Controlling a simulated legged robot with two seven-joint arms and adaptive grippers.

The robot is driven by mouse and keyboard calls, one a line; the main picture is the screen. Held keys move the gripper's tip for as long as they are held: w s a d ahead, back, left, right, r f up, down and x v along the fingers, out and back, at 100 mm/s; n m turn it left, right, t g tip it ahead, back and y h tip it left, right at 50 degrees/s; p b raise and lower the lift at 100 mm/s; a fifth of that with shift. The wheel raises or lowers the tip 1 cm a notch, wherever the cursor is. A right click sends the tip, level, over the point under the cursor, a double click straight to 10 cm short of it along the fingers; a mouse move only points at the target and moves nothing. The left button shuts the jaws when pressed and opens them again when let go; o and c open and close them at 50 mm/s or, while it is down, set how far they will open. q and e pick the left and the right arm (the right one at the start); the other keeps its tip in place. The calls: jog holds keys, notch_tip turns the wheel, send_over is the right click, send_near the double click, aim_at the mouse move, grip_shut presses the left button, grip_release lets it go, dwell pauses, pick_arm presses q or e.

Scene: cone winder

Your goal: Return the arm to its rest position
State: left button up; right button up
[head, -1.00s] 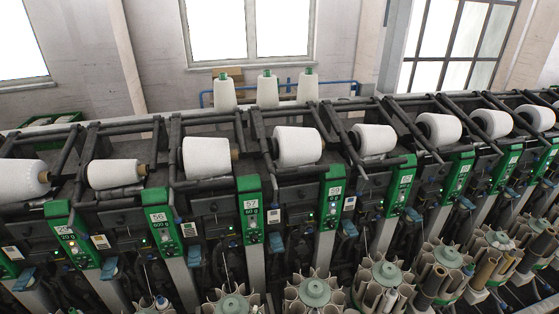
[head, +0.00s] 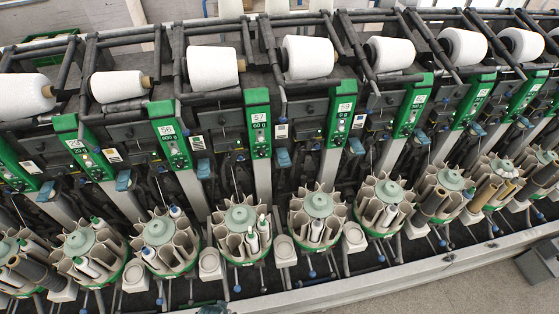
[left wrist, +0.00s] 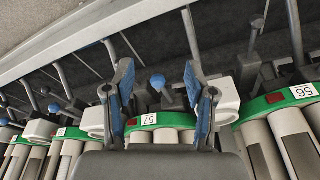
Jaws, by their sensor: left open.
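My left gripper (left wrist: 158,84) is open in the left wrist view, its two blue-padded fingers spread apart with nothing held between them. Behind the gap a blue-knobbed lever (left wrist: 158,83) and the green rim of the magazine marked 57 (left wrist: 143,120) show. I cannot tell the exact distance to them. In the head view only a small dark shape shows at the bottom edge, perhaps the tip of my left gripper. The rest of the left arm is out of view there. My right gripper is in neither view.
The cone winder's white yarn cones (head: 212,67) line the top. Below are green numbered panels (head: 257,124) and round bobbin magazines (head: 241,218), several holding bobbins. A long grey rail (head: 400,277) edges the machine's front. Open floor (head: 480,285) lies at lower right.

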pick_arm(q)
jog(key=s+a+f+g+b, duration=0.1)
jog(key=s+f, duration=0.9)
jog(key=f, duration=0.4)
jog(key=s+a+f+b, duration=0.1)
jog(key=s+a+f, duration=0.1)
jog(key=s+f, duration=0.8)
notch_tip(320, 180, down, 5)
jog(key=shift+s+a+r+g+b, duration=0.1)
jog(key=shift+s+a+g+b, duration=0.2)
jog(key=shift+g, duration=0.1)
